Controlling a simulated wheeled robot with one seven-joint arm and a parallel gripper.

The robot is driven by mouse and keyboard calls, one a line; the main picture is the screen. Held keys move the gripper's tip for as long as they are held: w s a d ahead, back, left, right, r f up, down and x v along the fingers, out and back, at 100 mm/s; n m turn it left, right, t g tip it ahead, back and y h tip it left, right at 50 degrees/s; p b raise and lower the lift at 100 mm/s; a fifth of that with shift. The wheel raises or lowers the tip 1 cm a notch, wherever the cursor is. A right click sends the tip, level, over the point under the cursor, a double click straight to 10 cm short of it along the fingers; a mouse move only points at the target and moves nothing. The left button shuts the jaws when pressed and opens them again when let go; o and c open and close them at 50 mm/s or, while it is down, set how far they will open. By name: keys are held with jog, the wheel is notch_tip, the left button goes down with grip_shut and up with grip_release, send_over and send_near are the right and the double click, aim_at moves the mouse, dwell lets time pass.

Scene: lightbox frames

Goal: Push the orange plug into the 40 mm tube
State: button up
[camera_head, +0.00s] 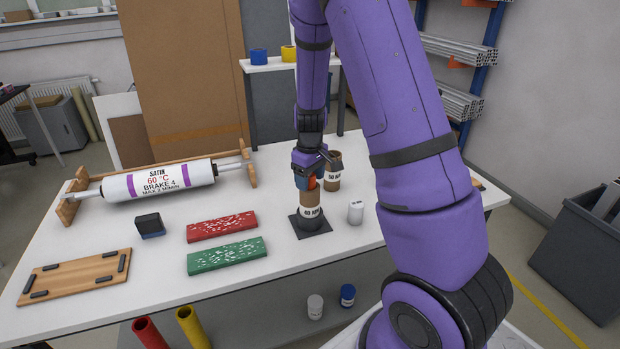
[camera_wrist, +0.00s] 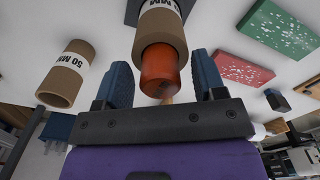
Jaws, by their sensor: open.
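The cardboard tube (camera_head: 311,200) stands upright in a dark square base on the white table; its label is partly legible and seems to read 40 MM. The orange plug (camera_wrist: 160,70) sits at the tube's (camera_wrist: 160,30) mouth in the wrist view, with a good part sticking out. A bit of the plug (camera_head: 311,184) shows in the head view. My gripper (camera_head: 306,178) is above the tube. In the wrist view my gripper (camera_wrist: 163,82) is open, its blue fingers on either side of the plug with gaps. How deep the plug sits is hidden.
A wider tube (camera_wrist: 66,75) marked 50 MM stands just behind, right of my gripper in the head view. A small white cylinder (camera_head: 356,212) stands to the right. Red (camera_head: 221,227) and green (camera_head: 227,256) blocks lie left. A white roller (camera_head: 160,182) is at the back left.

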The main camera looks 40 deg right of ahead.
aim_at(310, 175)
notch_tip(310, 175, up, 12)
jog(key=s+a+r+m+t, duration=0.25)
jog(key=s+a+r, duration=0.55)
jog(key=s+r, duration=0.45)
jog(key=s+a+r+t, duration=0.1)
jog(key=s+a+r, duration=0.1)
jog(key=s, duration=0.5)
jog(key=s+a+r+t, duration=0.1)
jog(key=s+a+r, duration=0.1)
jog(key=s, duration=0.5)
jog(key=shift+a+r+t, duration=0.25)
jog(key=shift+a+t, duration=0.1)
jog(key=shift+a, duration=0.2)
